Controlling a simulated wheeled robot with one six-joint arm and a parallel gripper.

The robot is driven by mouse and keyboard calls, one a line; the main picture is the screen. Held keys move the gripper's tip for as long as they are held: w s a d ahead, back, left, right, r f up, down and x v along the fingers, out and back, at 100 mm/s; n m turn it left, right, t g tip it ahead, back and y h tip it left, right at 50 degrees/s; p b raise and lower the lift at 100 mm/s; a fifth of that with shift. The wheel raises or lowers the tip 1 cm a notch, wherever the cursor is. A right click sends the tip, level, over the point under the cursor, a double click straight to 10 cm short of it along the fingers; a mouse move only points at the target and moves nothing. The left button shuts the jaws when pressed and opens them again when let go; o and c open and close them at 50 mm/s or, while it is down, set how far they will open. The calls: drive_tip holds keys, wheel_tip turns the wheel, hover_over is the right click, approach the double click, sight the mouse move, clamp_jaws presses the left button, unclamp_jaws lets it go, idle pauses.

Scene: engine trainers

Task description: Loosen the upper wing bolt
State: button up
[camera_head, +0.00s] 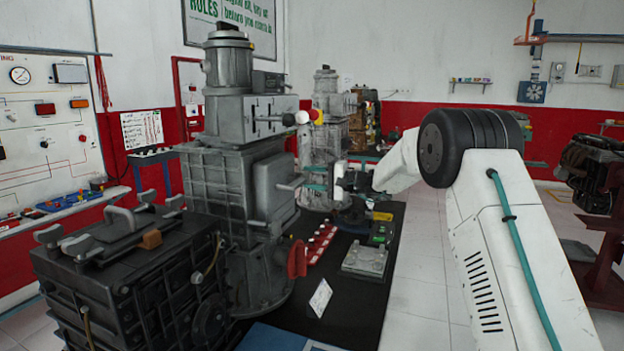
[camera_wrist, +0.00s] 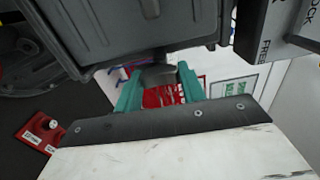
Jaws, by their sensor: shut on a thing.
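The upper wing bolt (camera_head: 289,186) is a small grey part on the side of the grey cover (camera_head: 268,190) of the tall engine unit. In the wrist view its dark wing (camera_wrist: 157,75) sits between the two teal fingers. My gripper (camera_head: 305,180) reaches it from the right and is shut on it; the fingers also show in the wrist view (camera_wrist: 158,88). The fingers hide part of the bolt, and I cannot tell how far it is turned. The cover (camera_wrist: 125,30) fills the top of the wrist view.
A lever with a white knob (camera_head: 302,117) sticks out above the gripper. A red handle (camera_head: 297,258) is below it. A grey plate marked FREE and LOCK (camera_wrist: 278,38) is close at the right in the wrist view. A red tray (camera_head: 322,243) lies on the dark bench.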

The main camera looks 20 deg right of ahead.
drive_tip(key=shift+d, duration=0.1)
idle(0.5)
drive_tip(key=o, duration=1)
drive_tip(key=v, duration=0.7)
drive_tip(key=shift+s+d, duration=0.2)
drive_tip(key=shift+d, duration=0.1)
